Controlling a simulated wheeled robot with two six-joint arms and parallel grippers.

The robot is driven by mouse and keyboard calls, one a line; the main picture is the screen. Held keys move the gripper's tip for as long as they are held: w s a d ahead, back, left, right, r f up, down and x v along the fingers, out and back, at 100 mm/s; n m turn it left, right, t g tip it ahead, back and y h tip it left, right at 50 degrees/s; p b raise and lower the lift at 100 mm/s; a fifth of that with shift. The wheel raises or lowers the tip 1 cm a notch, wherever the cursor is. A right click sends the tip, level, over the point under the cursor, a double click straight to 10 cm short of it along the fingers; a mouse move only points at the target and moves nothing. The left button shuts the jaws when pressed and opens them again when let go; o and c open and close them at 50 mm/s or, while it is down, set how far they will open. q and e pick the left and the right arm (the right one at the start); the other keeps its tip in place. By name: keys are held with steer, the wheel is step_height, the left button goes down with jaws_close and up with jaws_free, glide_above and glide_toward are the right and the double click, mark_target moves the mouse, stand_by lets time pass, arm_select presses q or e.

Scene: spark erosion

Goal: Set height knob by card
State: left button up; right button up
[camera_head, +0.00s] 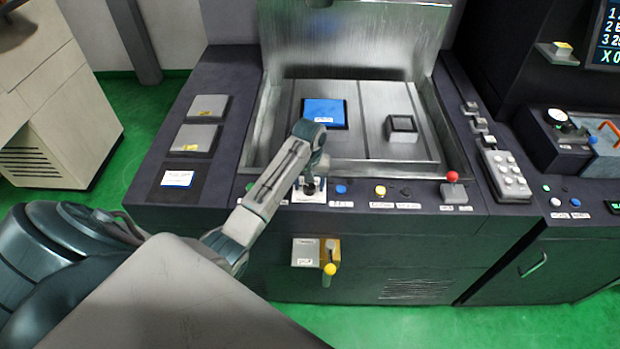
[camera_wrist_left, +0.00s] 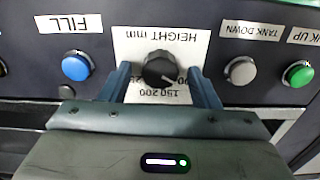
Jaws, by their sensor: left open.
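The height knob (camera_wrist_left: 160,69) is a black round dial on a white plate marked "HEIGHT mm" (camera_wrist_left: 140,42), upside down in the left wrist view. The numbers 150 and 200 show below it; other marks are partly hidden. In the head view the knob (camera_head: 311,187) sits on the front panel, under the end of my left arm. My left gripper (camera_wrist_left: 162,85) is open, with one finger on each side of the knob; I cannot tell whether they touch it. A white card (camera_head: 177,179) with small blue writing lies on the panel at the left. My right gripper is not in view.
A blue FILL button (camera_wrist_left: 76,67) and a grey TANK DOWN button (camera_wrist_left: 240,71) flank the knob, with a green button (camera_wrist_left: 298,74) further right. A yellow-knobbed lever (camera_head: 329,269) sticks out below. The tank (camera_head: 350,150) holds a blue plate (camera_head: 324,113).

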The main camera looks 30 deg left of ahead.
arm_select(q)
steer(key=shift+s+d, duration=0.1)
steer(key=shift+s, duration=0.05)
steer(key=shift+c, duration=1.4)
steer(key=c, duration=0.7)
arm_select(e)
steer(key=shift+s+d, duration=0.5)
